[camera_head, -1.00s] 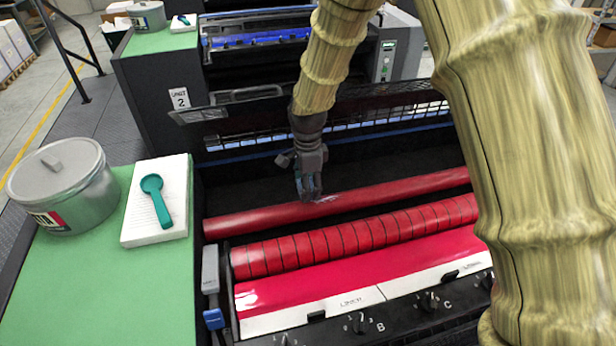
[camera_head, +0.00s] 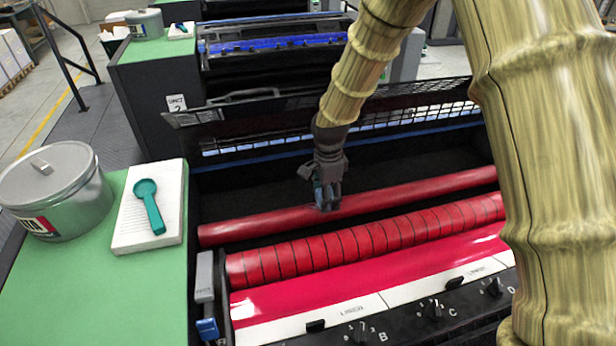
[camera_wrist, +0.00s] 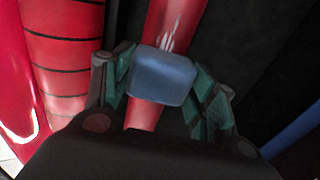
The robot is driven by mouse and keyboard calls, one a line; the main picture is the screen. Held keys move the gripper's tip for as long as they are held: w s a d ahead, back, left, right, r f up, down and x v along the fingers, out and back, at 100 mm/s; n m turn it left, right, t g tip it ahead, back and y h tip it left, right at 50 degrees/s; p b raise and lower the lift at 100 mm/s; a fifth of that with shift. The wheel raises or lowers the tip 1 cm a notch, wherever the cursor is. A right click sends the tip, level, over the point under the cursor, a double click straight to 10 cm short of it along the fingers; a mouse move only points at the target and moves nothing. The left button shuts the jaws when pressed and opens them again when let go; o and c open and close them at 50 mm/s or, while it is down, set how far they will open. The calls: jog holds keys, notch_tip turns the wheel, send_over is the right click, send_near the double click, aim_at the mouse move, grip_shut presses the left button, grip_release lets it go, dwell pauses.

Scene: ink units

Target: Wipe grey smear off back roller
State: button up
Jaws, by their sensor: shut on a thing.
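The back roller (camera_head: 420,190) is a smooth red cylinder lying across the open ink unit, behind a grooved red roller. My gripper (camera_head: 327,200) is over the back roller, left of its middle. In the wrist view my gripper (camera_wrist: 162,88) is shut on a blue-grey pad (camera_wrist: 162,77), which lies across the back roller (camera_wrist: 178,20). Whether the pad presses on the roller I cannot tell. A pale grey smear (camera_wrist: 169,38) shows as streaks on the roller just beyond the pad. In the head view my gripper hides most of that spot.
The grooved red roller (camera_head: 350,243) runs close in front, with a glossy red ink tray (camera_head: 380,275) and a knob panel nearer. A mesh guard (camera_head: 400,118) stands behind.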

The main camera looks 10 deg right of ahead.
aim_at(305, 208)
jog(key=shift+w+d+f, duration=0.15)
jog(key=shift+d, duration=0.7)
jog(key=shift+w+d, duration=0.2)
jog(key=shift+d, duration=1)
jog(key=shift+d+b, duration=0.2)
jog(key=shift+b, duration=0.2)
jog(key=shift+a+r, duration=0.2)
jog(key=shift+a, duration=0.5)
jog(key=shift+s+a+f, duration=0.1)
jog(key=shift+s+a, duration=0.05)
jog(key=shift+a, duration=0.65)
jog(key=shift+s+a+p, duration=0.25)
jog(key=shift+a, duration=0.85)
jog(key=shift+s+a+p, duration=0.2)
jog(key=shift+a, duration=0.9)
jog(key=shift+s+a, duration=0.1)
jog(key=shift+a, duration=0.25)
jog(key=shift+s+a, duration=0.15)
jog(key=shift+a, duration=1.05)
notch_tip(305, 208, up, 8)
jog(key=p, duration=0.5)
jog(key=shift+d, duration=0.15)
